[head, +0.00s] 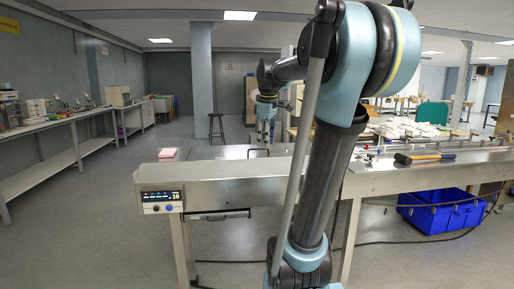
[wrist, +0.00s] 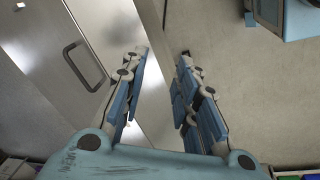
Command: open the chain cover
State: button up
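The flow wrapper (head: 240,185) stands across the head view, a long steel bench with a control panel (head: 161,197) at its front left. A flat metal cover (head: 225,153) with a dark handle (head: 258,152) lies on its top. In the wrist view, a shiny metal panel (wrist: 40,45) shows at left with a dark D-shaped handle (wrist: 84,66). My gripper (wrist: 162,55) is open and empty, its two fingers apart, to the right of this handle and not around it. In the head view, my gripper (head: 266,137) hangs just above the handle on top, partly blurred by distance.
My arm hides the middle of the machine. A hammer (head: 424,158) lies on the right part of the bench. A blue crate (head: 440,212) sits below it. A pink block (head: 168,154) lies on the left end. Cables run along the floor.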

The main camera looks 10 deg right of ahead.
jog(key=w+r+n, duration=0.3)
jog(key=w+r, duration=0.2)
jog(key=w, duration=0.3)
jog(key=w+r+n, duration=0.4)
jog(key=w+r, duration=0.1)
jog(key=w, duration=0.3)
jog(key=w+f, duration=0.1)
jog(key=f, duration=0.4)
jog(key=w+f, duration=0.1)
jog(key=f, duration=0.5)
jog(key=w+f, duration=0.1)
jog(key=f, duration=0.5)
jog(key=shift+w+a+f, duration=0.1)
jog(key=shift+w+f, duration=0.05)
grip_shut()
